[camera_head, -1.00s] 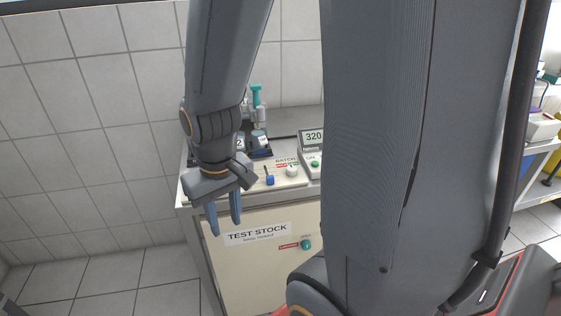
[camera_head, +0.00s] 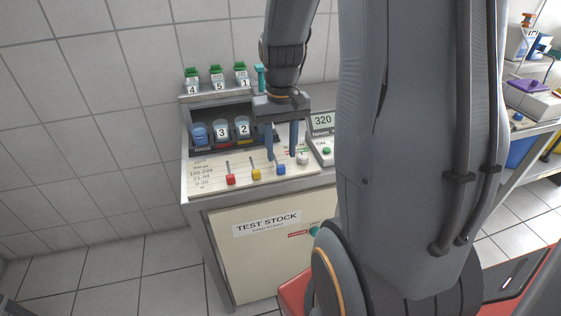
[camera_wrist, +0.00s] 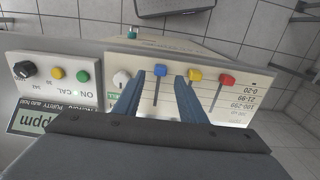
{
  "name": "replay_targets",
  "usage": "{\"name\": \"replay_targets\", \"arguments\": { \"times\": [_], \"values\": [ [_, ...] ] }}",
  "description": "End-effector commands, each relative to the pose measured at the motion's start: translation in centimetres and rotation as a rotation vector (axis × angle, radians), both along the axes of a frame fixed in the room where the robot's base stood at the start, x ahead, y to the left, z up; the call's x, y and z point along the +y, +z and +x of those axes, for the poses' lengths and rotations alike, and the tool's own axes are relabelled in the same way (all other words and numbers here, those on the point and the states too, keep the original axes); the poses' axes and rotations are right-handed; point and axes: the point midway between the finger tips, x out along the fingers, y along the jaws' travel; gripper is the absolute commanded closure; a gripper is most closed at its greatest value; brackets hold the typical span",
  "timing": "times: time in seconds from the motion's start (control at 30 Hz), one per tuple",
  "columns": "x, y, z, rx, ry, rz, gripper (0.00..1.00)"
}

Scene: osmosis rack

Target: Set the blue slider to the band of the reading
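The blue slider (camera_head: 281,170) is at the front end of its slot on the sloped panel, on the side of the 0-20 label. The blue knob also shows in the wrist view (camera_wrist: 161,71), with its slot running between my fingers. The display (camera_head: 321,120) reads 320. The printed band list (camera_head: 201,172) on the panel shows 100-299, 21-99 and 0-20, with a blurred line above. My gripper (camera_head: 281,157) is open, pointing down just behind the blue knob, one finger to each side. I cannot tell whether it touches the panel.
A yellow slider (camera_head: 256,175) and a red slider (camera_head: 231,180) stand left of the blue one. A white knob (camera_head: 303,158) is close on the right. Numbered bottles (camera_head: 222,131) sit in the rack behind. A green button (camera_head: 326,151) is below the display.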

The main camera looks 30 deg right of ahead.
Motion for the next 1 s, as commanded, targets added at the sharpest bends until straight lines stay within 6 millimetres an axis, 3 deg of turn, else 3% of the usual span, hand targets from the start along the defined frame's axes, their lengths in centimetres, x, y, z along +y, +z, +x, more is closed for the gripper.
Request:
{"name": "replay_targets", "arguments": {
  "times": [0.3,0.73,0.97,1.0],
  "values": [
    [0.1,-4.1,0.0,0.001,0.002,0.0,0.62],
    [0.1,-5.0,0.0,-0.001,0.003,0.0,0.62],
    [0.2,-5.0,0.0,-0.001,0.003,0.0,1.0],
    [0.2,-5.0,0.0,-0.001,0.003,0.0,1.0]
  ]
}}
